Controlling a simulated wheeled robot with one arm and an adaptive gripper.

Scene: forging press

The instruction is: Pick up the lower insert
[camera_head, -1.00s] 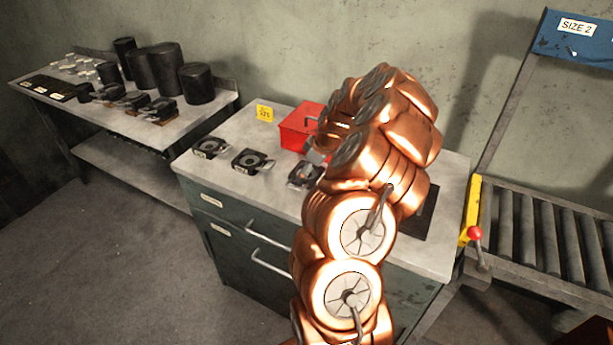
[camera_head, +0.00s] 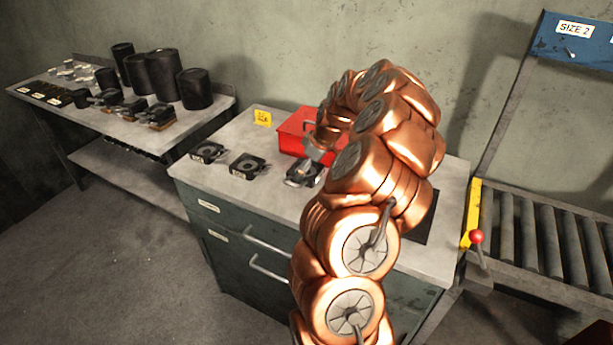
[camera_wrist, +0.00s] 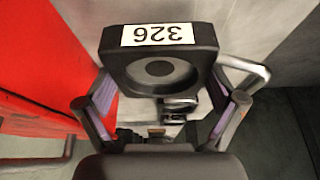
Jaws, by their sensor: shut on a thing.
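A dark block-shaped insert (camera_wrist: 118,68) with a round recessed centre and a white label reading 326, upside down in the wrist view, sits between my fingers. My gripper (camera_wrist: 162,88) is shut on it, with the purple pads against its two sides. In the head view the held insert (camera_head: 303,174) shows at the front of the red box, partly hidden by my gripper (camera_head: 316,160). It looks slightly above the cabinet top, but the gap is hard to judge. Two similar dark inserts, one at the left (camera_head: 207,152) and one in the middle (camera_head: 248,166), lie on the cabinet top.
A red box (camera_head: 294,131) stands close behind the held insert, beside a yellow tag (camera_head: 262,118). The grey cabinet top (camera_head: 205,180) has bare room at its front left. A bench with black cylinders (camera_head: 196,88) is at left, a roller conveyor (camera_head: 540,235) at right.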

